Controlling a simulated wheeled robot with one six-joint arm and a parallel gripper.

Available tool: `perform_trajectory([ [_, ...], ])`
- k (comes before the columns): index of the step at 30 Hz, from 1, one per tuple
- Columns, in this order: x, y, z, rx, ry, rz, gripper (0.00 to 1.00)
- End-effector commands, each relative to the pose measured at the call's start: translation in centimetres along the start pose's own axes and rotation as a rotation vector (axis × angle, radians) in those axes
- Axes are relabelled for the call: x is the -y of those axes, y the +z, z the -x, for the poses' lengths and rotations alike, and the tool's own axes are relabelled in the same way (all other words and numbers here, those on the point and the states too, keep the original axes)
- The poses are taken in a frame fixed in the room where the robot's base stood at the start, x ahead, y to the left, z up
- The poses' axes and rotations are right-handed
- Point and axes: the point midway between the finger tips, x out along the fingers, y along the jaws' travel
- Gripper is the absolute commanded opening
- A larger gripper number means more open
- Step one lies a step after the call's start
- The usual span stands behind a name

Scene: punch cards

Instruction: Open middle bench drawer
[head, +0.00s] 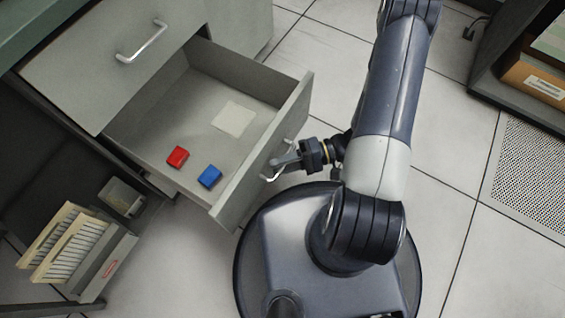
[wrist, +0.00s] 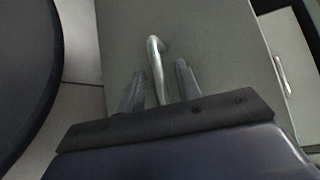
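A grey bench drawer (head: 262,178) is pulled well out, below a shut drawer front (head: 110,65) with its own handle. The open drawer's bar handle (head: 272,172) is on its front panel and also shows in the wrist view (wrist: 156,62). My gripper (head: 284,163) is at this handle. In the wrist view my gripper (wrist: 160,85) has its two fingers apart, one on each side of the bar, with small gaps showing. Inside the drawer lie a red block (head: 177,156), a blue block (head: 209,176) and a pale square card (head: 234,119).
A rack of cards (head: 70,245) and a small box (head: 122,197) stand at lower left. At the upper right is a dark shelf (head: 490,85) with a brown box (head: 532,75). A perforated floor panel (head: 530,175) lies at right. Tiled floor is clear behind my arm.

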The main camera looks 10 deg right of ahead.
Motion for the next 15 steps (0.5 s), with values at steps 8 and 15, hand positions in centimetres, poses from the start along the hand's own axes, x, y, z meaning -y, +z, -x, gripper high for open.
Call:
perform_trajectory([
  [8, 0.1, -0.1, 0.6, -0.003, -0.001, 0.000, 0.33],
  [15, 0.2, -0.1, 4.1, -0.007, 0.000, 0.002, 0.33],
])
